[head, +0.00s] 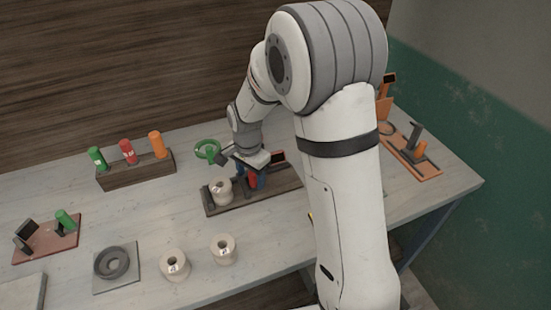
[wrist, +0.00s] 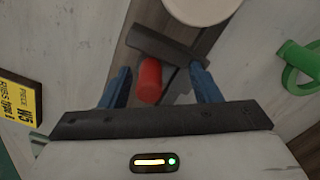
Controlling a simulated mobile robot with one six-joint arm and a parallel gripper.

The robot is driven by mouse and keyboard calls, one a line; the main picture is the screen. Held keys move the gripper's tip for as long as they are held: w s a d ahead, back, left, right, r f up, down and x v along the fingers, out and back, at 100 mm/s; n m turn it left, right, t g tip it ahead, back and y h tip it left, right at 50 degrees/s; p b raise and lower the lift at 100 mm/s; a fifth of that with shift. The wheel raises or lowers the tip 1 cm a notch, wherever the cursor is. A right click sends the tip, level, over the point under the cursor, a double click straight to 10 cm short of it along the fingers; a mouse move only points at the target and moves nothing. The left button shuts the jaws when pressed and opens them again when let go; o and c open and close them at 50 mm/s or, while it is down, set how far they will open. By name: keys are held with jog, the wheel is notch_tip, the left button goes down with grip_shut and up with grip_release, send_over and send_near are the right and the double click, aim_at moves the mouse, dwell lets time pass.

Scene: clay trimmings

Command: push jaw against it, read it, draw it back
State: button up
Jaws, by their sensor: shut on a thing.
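A dark wooden gauge board (head: 240,203) lies on the bench. A cream, round clay piece (head: 222,191) stands near its left end, beside a dark upright block (head: 206,196). My gripper (head: 250,180) is low over the board, to the right of the piece. Its blue fingers (wrist: 160,86) are shut on the red handle (wrist: 150,80). The dark bar of the jaw (wrist: 165,46) lies between the handle and the clay piece (wrist: 200,8), which is cut off in the wrist view. I cannot tell whether bar and piece touch. A small dark display (head: 278,157) stands behind; its reading is not legible.
A green ring (head: 207,149) stands behind the board. A block (head: 135,176) with green, red and orange cylinders is at back left. Two cream pieces (head: 174,263) (head: 223,248) stand in front. An orange fixture (head: 410,160) is at right. A yellow label (wrist: 20,97) shows at left.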

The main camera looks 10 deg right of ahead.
jog(key=shift+s+d+f, duration=0.25)
jog(key=shift+s+d, duration=0.15)
jog(key=o, duration=0.7)
jog(key=shift+s+r, duration=0.1)
jog(key=shift+s, duration=0.05)
jog(key=o, duration=0.5)
jog(key=shift+r, duration=0.1)
notch_tip(320, 180, up, 7)
jog(key=p, duration=0.4)
jog(key=shift+r+p, duration=0.1)
jog(key=shift+p, duration=0.3)
jog(key=shift+w, duration=0.2)
